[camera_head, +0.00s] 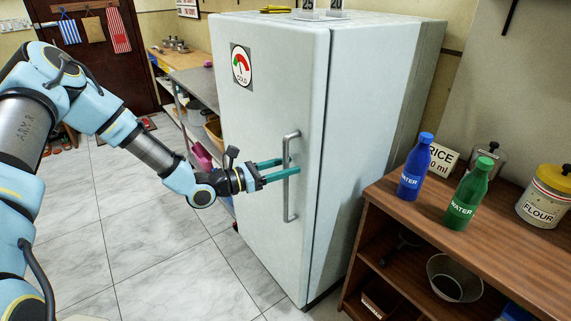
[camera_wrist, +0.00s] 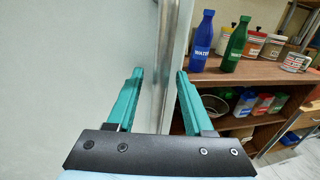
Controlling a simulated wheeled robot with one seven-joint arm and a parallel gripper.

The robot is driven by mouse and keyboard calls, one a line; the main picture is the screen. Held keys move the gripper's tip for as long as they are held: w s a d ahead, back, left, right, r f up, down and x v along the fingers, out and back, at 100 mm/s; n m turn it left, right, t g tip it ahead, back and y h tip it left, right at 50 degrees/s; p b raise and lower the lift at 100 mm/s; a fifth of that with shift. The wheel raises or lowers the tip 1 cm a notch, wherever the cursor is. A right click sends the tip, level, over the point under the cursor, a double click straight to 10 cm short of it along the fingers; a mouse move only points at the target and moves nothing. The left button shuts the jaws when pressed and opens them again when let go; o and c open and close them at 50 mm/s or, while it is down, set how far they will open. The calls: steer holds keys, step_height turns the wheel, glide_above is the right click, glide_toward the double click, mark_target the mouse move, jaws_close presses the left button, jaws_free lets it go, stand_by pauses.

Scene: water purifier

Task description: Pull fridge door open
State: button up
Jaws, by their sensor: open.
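The white fridge door (camera_head: 265,110) looks closed, with no gap showing along its edge. Its vertical grey bar handle (camera_head: 287,203) is on the right part of the door. My gripper (camera_head: 289,167) is at the handle's middle height, with its teal fingers open. In the wrist view, the handle (camera_wrist: 166,40) shows between the two open fingers of my gripper (camera_wrist: 160,74), closer to the right finger. The fingers do not appear closed on the bar. I cannot tell whether either finger touches it.
A brown wooden shelf (camera_head: 470,215) stands right of the fridge, with a blue bottle (camera_head: 414,170), a green bottle (camera_head: 468,195) and a flour jar (camera_head: 545,198) on top. Clear tiled floor (camera_head: 150,250) lies in front and left. A side counter (camera_head: 195,85) stands behind left.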

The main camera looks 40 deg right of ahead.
jaws_close()
stand_by(0.4)
stand_by(1.1)
